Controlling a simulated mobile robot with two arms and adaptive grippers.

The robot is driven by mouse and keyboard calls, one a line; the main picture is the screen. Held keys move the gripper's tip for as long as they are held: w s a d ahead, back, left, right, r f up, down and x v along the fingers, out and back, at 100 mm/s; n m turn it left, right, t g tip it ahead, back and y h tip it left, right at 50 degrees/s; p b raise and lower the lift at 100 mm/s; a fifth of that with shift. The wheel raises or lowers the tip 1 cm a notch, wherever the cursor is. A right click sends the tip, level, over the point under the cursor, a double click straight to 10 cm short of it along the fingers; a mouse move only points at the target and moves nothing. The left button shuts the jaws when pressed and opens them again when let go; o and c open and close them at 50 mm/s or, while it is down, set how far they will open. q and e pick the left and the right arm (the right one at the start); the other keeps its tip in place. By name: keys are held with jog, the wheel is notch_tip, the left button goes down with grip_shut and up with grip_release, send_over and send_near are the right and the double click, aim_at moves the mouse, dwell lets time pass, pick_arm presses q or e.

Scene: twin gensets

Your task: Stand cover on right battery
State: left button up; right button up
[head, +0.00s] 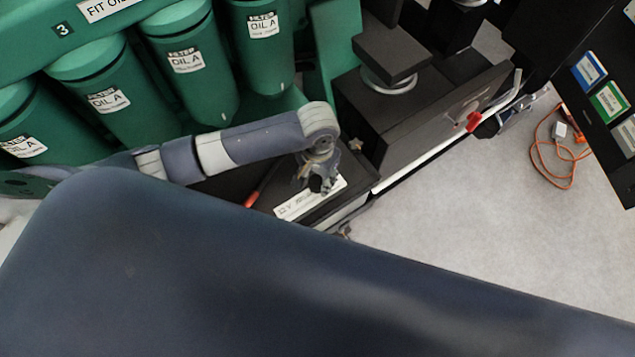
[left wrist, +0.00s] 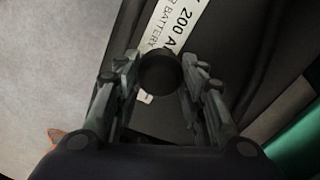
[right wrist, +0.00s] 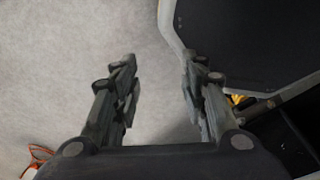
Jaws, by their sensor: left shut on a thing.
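My left gripper (head: 320,184) is shut on a round black knob (left wrist: 160,72). The knob stands on a dark cover (left wrist: 208,55) with a white label strip (left wrist: 172,24) reading in part "200 A" and "BATTERY". In the head view the label (head: 296,207) lies just under the gripper, on the dark box-shaped battery beside the green filters. I cannot tell whether the cover is lifted or rests on the battery. My right gripper (right wrist: 160,85) is open and empty above the grey floor. It is out of the head view.
Green oil filters (head: 190,60) stand at the upper left. A dark box (head: 360,100) and a tilted dark panel (head: 445,125) with a red part stand right of the battery. An orange cable (head: 556,165) lies on open grey floor. A pale-edged dark panel (right wrist: 245,40) is beside my right gripper.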

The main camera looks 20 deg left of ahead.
aim_at(317, 183)
pick_arm(q)
jog(key=shift+s+f, duration=0.2)
jog(key=shift+f, duration=1.4)
jog(key=shift+f, duration=0.15)
jog(key=o, duration=0.9)
jog(key=shift+c, duration=0.2)
notch_tip(317, 183, up, 12)
jog(key=shift+r, duration=0.2)
